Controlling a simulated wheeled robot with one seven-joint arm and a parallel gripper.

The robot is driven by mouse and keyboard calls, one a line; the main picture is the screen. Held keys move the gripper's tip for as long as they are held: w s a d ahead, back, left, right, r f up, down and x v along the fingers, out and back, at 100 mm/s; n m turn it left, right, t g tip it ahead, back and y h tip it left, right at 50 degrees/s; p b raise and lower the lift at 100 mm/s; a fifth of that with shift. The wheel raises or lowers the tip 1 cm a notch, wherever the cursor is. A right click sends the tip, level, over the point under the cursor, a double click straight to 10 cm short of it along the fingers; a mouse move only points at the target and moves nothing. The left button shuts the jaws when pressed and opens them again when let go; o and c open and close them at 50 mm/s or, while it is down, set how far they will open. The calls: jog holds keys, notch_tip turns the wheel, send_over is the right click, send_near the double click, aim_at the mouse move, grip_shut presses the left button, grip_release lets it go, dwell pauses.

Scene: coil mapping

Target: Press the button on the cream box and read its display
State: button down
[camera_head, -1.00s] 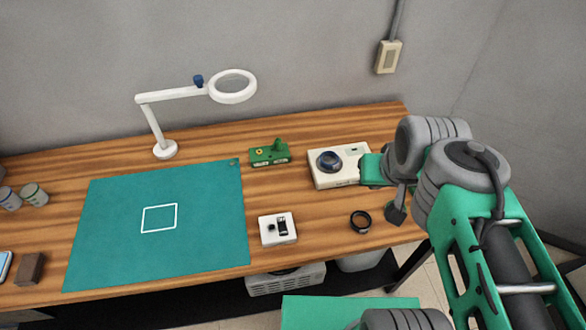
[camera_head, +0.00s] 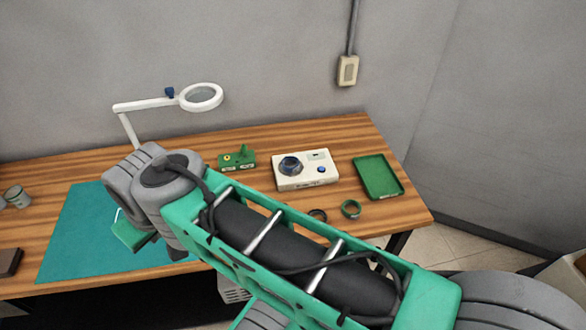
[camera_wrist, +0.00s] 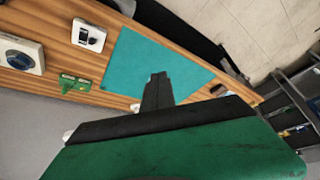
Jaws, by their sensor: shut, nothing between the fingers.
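The cream box (camera_head: 301,180) stands at the back of the wooden table in the head view. A dark blue ring-shaped coil sits on its left half. A blue button (camera_head: 321,169) is on its right, with a small display (camera_head: 317,155) behind it; any reading is too small to make out. Part of the box shows at the left edge of the wrist view (camera_wrist: 12,43). My gripper (camera_wrist: 158,77) is shut and empty, above the teal mat (camera_wrist: 132,65) and well away from the box. In the head view my arm hides the fingertips.
A magnifier lamp (camera_head: 201,97) stands behind the mat. The wrist view shows a white device (camera_wrist: 89,36).

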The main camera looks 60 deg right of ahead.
dwell(0.3)
jog(key=w+d+f+m+h+b, duration=0.1)
jog(key=w+d+b, duration=0.15)
jog(key=d, duration=0.35)
jog(key=w+d+f+m+h+b, duration=0.2)
jog(key=w+d, duration=0.2)
jog(key=d, duration=0.3)
jog(key=m+g+h+b, duration=0.6)
jog(key=m+b, duration=0.1)
jog(key=b, duration=0.2)
send_over(320, 170)
notch_tip(320, 170, down, 11)
jog(key=shift+f, duration=0.2)
notch_tip(320, 170, down, 9)
jog(key=b, duration=0.6)
jog(key=shift+r, duration=0.1)
